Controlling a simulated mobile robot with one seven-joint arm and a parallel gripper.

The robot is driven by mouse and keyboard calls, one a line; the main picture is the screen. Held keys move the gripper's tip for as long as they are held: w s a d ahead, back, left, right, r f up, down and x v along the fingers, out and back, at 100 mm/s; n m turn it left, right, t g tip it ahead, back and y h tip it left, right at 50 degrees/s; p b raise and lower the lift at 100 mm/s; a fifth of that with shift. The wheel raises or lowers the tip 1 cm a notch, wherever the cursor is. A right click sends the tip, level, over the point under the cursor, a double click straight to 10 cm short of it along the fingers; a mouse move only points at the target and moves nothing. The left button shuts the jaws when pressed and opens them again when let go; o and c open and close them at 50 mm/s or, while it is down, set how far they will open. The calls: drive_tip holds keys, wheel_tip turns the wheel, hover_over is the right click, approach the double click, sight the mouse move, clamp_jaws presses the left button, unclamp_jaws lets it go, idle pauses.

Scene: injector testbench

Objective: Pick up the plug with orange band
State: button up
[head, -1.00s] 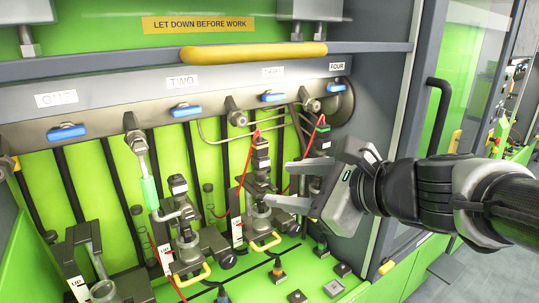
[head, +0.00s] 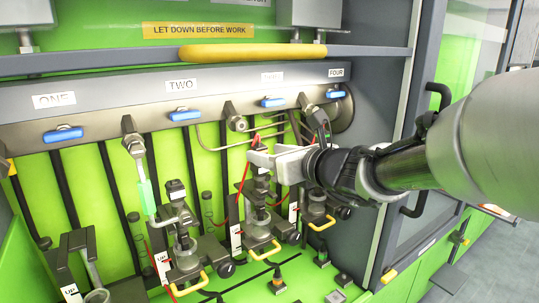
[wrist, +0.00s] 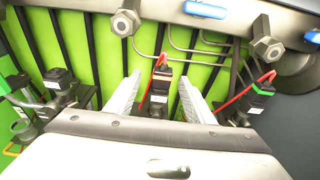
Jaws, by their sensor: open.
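The black plug with the orange band (wrist: 157,93) stands upright on the middle injector, with a red wire at its top. In the wrist view it shows between the two fingers of my gripper (wrist: 159,78), with a gap on each side. My gripper is open and not closed on it. In the head view my gripper (head: 256,158) is at the injector under label three, and its fingers partly hide the plug. How deep the plug sits between the fingers is hard to tell.
A plug with a green band (wrist: 263,88) and red wire stands to the right. Metal nozzles, thin pipes and blue handles (head: 272,101) line the rail above. A yellow bar (head: 253,52) runs higher up.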

sight(263, 149)
drive_tip(key=shift+x, duration=2.7)
drive_tip(key=shift+w+d, duration=0.15)
drive_tip(key=shift+d, duration=0.05)
drive_tip(key=shift+c, duration=0.3)
drive_tip(key=c, duration=1.1)
drive_tip(key=shift+r, duration=0.2)
drive_tip(key=shift+c, duration=0.2)
